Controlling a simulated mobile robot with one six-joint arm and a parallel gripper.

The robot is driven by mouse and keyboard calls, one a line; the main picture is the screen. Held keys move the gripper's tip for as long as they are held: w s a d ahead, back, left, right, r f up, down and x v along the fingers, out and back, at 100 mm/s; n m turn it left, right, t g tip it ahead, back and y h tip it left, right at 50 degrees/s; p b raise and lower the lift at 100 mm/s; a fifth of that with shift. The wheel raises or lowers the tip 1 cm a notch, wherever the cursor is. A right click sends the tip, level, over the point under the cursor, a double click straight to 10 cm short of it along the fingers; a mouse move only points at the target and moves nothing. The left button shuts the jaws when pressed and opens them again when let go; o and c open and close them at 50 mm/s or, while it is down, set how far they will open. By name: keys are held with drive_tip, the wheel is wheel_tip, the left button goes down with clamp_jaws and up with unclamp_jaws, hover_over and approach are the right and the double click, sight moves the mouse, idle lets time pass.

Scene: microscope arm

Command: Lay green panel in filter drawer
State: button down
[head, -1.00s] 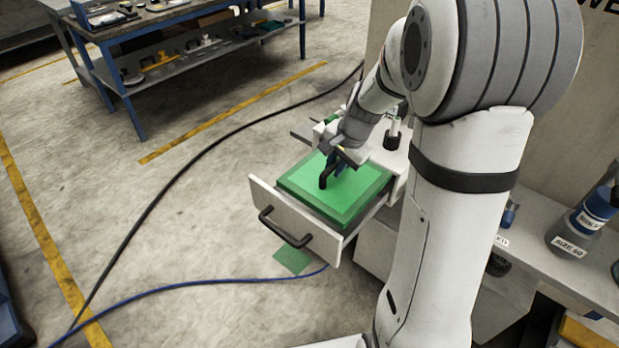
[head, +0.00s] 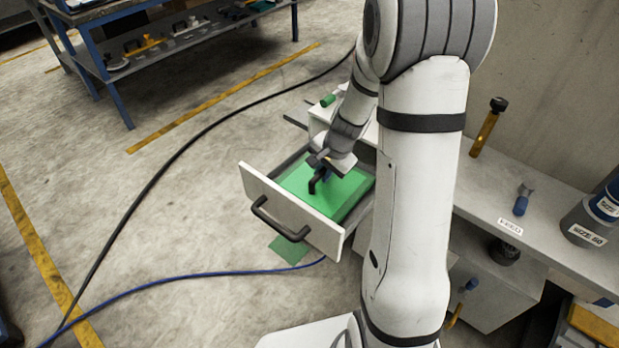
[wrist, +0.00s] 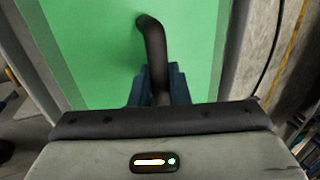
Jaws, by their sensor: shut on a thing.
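The green panel (head: 345,189) is inside the open filter drawer (head: 288,206), below the top of the drawer's white front. A black handle stands up from the panel. My gripper (head: 322,178) is over the panel and shut on this handle. In the wrist view the blue fingers of my gripper (wrist: 160,88) close around the black handle, with the green panel (wrist: 95,50) filling most of the picture behind. Whether the panel rests flat on the drawer's bottom I cannot tell. My arm hides part of the panel's far side.
The drawer sticks out from a white cabinet over open floor. A worktop (head: 480,195) at right holds a blue-handled tool (head: 522,200) and a container labelled SIZE 60 (head: 585,230). A green patch (head: 288,246) and a blue cable (head: 190,277) lie on the floor. A blue bench stands top left.

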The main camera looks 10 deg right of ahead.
drive_tip(key=shift+f, duration=0.4)
drive_tip(key=shift+d+r, duration=0.1)
drive_tip(key=c, duration=1.4)
unclamp_jaws()
